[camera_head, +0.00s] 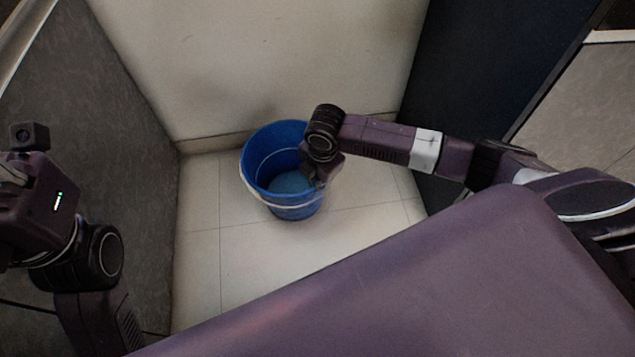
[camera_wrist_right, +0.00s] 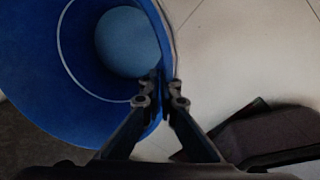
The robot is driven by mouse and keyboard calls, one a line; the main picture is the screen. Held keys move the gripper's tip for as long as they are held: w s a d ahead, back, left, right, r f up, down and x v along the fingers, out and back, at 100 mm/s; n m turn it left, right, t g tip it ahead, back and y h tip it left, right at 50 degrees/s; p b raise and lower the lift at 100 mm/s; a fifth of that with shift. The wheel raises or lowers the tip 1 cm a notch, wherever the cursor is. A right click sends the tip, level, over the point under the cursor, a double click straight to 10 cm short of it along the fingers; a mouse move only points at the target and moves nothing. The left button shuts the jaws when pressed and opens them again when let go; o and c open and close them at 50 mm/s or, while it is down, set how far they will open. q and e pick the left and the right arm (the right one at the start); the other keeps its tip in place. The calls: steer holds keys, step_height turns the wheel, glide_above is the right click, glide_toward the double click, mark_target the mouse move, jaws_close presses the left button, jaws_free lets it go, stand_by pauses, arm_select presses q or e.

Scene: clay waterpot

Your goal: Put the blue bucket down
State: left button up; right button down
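The blue bucket (camera_head: 262,158) is in the middle of the head view, upright or nearly so, in the corner between the walls. It has a pale handle hanging along its front and a lighter blue inside bottom. I cannot tell whether its base touches the floor. My right gripper (camera_head: 318,177) is at the bucket's right rim. In the right wrist view, the fingers (camera_wrist_right: 162,88) are close together with the wall of the bucket (camera_wrist_right: 88,97) between them. My left wrist is at the left edge of the head view, and its fingers do not show.
The pale tiled floor (camera_head: 240,260) is clear in front of the bucket. A cream wall (camera_head: 270,60) stands behind it, a grey panel (camera_head: 90,100) on the left, and a dark panel (camera_head: 480,70) on the right, close to my right arm.

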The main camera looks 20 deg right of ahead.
steer(key=c, duration=2.6)
jaws_free()
steer(key=shift+f, duration=0.15)
steer(key=shift+c, duration=0.2)
steer(key=o, duration=0.5)
